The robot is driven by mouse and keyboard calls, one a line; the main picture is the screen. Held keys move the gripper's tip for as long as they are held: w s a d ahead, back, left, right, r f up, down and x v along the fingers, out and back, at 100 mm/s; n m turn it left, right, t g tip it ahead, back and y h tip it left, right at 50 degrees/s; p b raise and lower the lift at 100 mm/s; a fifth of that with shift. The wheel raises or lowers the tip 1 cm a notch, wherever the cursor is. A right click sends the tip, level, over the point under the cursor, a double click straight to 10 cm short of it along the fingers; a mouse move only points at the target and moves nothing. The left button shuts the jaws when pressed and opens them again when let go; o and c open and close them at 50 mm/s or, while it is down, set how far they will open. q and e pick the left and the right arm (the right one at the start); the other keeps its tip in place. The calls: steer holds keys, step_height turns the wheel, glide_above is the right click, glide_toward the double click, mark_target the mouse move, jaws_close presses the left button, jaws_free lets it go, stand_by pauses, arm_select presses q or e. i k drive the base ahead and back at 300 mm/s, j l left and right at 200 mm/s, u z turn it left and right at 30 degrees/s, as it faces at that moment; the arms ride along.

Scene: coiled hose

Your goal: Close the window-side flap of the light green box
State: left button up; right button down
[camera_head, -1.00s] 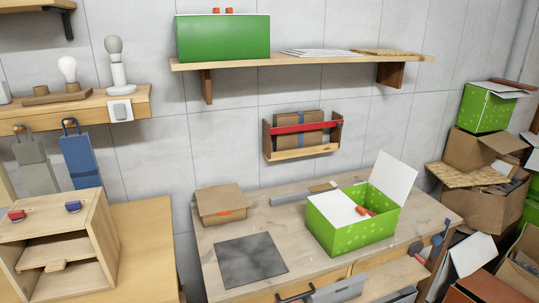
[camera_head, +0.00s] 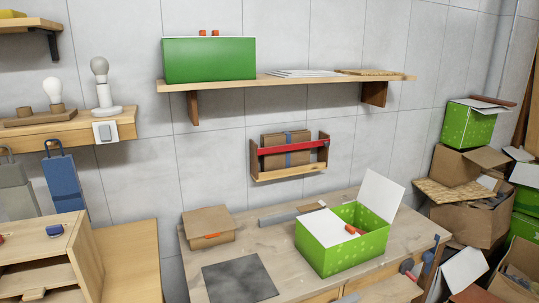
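The light green box (camera_head: 345,258) with pale dots stands on the wooden workbench, right of its middle. Its right flap (camera_head: 380,195) stands up, leaning outward, with its white inner face showing. A white flap or panel (camera_head: 319,227) lies nearly flat over the left part of the box top. The right part of the top is open, and a small orange-red piece (camera_head: 353,229) shows by the opening. No window is in view, so I cannot tell which flap is on its side. Neither of my grippers is in view.
A brown cardboard box (camera_head: 209,228) and a dark square plate (camera_head: 240,279) lie left on the workbench (camera_head: 272,258). A shelf (camera_head: 290,79) with a darker green box (camera_head: 208,60) hangs above. Cartons (camera_head: 470,165) are piled at the right.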

mark_target(382, 195)
steer(key=l+u, duration=0.1)
steer(key=u, duration=0.25)
steer(key=l+u, duration=0.45)
steer(key=l, duration=0.4)
steer(key=l+u, duration=0.15)
steer(key=l, duration=0.85)
steer(key=k+l+u, duration=0.2)
steer(key=l, duration=1.5)
steer(key=k+l, duration=0.15)
steer(key=l, duration=1.3)
steer(key=k, duration=0.05)
